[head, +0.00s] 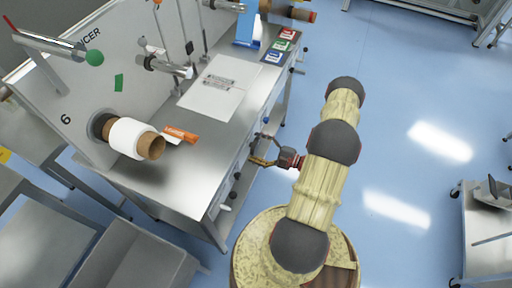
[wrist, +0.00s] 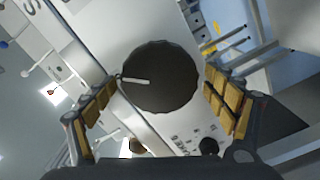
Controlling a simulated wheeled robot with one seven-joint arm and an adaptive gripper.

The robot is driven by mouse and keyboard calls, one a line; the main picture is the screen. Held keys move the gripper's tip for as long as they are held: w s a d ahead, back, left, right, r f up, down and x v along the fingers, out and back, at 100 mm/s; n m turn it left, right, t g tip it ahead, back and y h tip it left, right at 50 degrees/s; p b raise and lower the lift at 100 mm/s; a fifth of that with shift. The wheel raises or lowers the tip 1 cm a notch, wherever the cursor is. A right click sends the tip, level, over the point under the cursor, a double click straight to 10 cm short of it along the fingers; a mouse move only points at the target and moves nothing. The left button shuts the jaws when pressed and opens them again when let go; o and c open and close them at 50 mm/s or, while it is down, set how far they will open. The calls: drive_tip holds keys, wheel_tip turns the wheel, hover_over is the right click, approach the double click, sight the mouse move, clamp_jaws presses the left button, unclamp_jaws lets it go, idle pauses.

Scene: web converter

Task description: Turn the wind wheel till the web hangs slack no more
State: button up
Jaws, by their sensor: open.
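A round dark knob with a scalloped rim and a white pointer line, which appears to be the wind wheel (wrist: 165,90), fills the middle of the wrist view on a pale panel. My gripper (wrist: 160,78) is open, with one padded finger at each side of the knob; I cannot tell if either touches it. In the head view my gripper (head: 262,161) is at the front side of the steel bench, where the knob is hidden or too small to make out. A white roll (head: 128,138) sits on a brown core at the left. I cannot make out a slack web span.
The steel bench (head: 190,185) carries white sheets (head: 213,85), an orange-and-white label (head: 180,135) and coloured cards (head: 279,44). A smaller black knob (wrist: 209,147) is near the large one in the wrist view.

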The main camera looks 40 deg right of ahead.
drive_tip(key=v, duration=1.2)
idle(1.1)
drive_tip(key=shift+w+a+n+b, duration=0.65)
drive_tip(key=shift+w+n, duration=1.2)
drive_tip(key=shift+n, duration=1.9)
drive_tip(key=shift+w+a+n+b, duration=0.6)
drive_tip(key=shift+w+n, duration=1.2)
drive_tip(key=shift+n, duration=1.9)
drive_tip(key=shift+w+a+n+b, duration=0.65)
drive_tip(key=shift+w+n, duration=1.2)
drive_tip(key=shift+n, duration=1.9)
drive_tip(key=shift+c, duration=0.8)
